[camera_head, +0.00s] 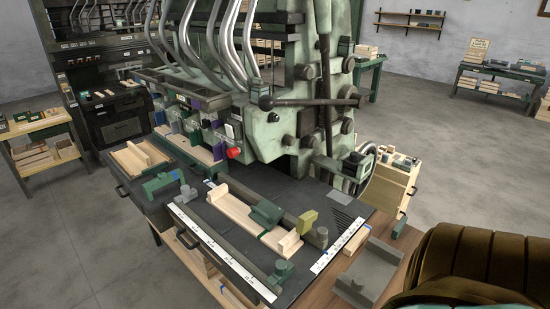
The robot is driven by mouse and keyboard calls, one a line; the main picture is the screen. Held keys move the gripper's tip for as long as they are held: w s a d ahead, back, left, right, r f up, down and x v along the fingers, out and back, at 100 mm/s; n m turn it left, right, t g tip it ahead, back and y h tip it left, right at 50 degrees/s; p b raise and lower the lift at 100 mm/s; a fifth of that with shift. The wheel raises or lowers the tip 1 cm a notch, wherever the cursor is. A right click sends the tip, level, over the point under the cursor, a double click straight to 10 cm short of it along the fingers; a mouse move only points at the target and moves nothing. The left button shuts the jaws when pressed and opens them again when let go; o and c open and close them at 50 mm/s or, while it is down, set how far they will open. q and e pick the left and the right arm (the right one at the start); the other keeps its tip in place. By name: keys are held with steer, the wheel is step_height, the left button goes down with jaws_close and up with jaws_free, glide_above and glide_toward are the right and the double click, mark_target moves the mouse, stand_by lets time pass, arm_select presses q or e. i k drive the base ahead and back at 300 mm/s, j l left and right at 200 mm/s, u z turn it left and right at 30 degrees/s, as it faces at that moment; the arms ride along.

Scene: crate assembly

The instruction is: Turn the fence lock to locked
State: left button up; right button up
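A dark worktable (330,198) stands in front of a large green machine. A long dark fence-like bar (288,218) lies on it, with a yellow-green block (308,219) near its right end. A dark green block (266,212) sits over a pale wooden piece (232,208) in front of the bar. A green clamp-like part (281,272) stands at the front ruler's right end. I cannot tell for certain which part is the fence lock, or whether it is locked. Neither of my grippers shows in the head view.
White rulers run along the table's front (222,250) and right side (338,243). A grey tray (370,270) is at the right. A brown rounded thing (450,255) fills the lower right corner. A red knob (233,153) and long lever (305,102) stick out from the machine (265,135).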

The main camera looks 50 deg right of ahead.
mark_target(396, 231)
steer(key=z, duration=1.5)
